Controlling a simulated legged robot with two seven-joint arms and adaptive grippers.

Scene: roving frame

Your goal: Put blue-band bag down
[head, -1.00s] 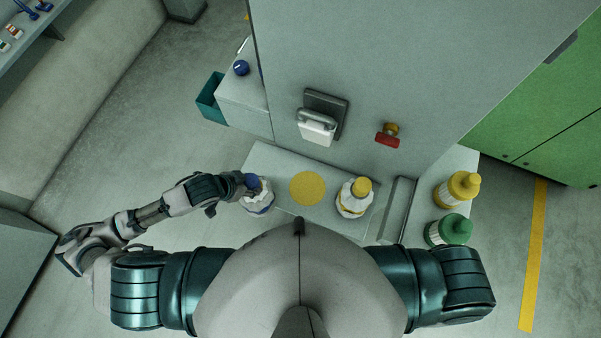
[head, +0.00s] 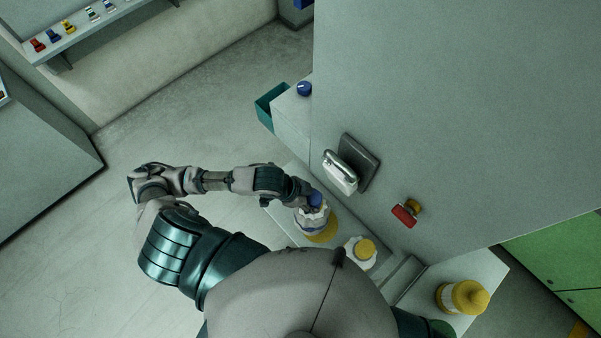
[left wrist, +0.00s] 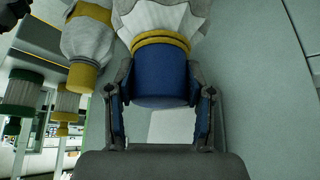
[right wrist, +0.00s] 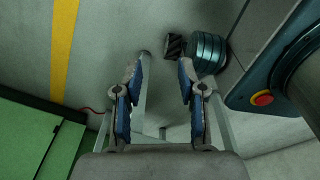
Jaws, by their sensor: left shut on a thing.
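The blue-band bag (head: 313,222) is white with a blue neck and a thin yellow ring. My left gripper (head: 306,198) is shut on its blue neck. The left wrist view shows the blue neck (left wrist: 161,78) between the two fingers (left wrist: 160,92). In the head view the bag overlaps a yellow disc (head: 322,237) on the grey bench top; I cannot tell whether it touches it. My right gripper (right wrist: 162,66) shows only in the right wrist view, fingers apart with nothing between them.
A yellow-topped white bag (head: 362,250) stands close right of the disc. A teal bin (head: 270,105) sits at the back left.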

